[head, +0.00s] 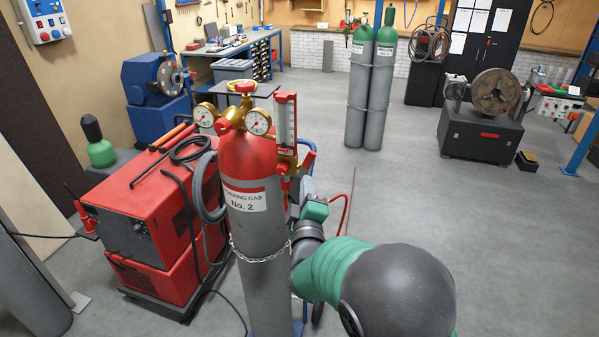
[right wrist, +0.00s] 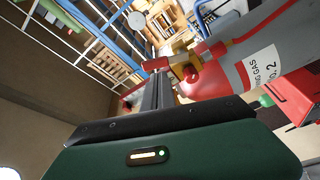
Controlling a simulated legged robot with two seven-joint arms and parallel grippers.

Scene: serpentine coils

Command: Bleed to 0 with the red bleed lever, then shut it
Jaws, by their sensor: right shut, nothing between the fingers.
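The grey cylinder (head: 254,215) with a red shoulder and a "No. 2" label stands upright in the middle of the head view. Its brass regulator (head: 233,118) carries a left gauge (head: 205,114) and a right gauge (head: 258,122); their readings are too small to tell. A red flowmeter (head: 286,120) stands at the right side. A small red part below it (head: 285,183) may be the bleed lever. My right gripper (head: 303,186) is beside it, its fingertips partly hidden. In the right wrist view the shut, empty fingers (right wrist: 158,92) point towards the red and brass fittings (right wrist: 185,72); contact cannot be told.
A red welding machine (head: 155,220) with cables and hoses stands close left of the cylinder. A chain (head: 260,257) crosses the cylinder. Two green-topped cylinders (head: 370,90) stand behind. The floor to the right is mostly clear.

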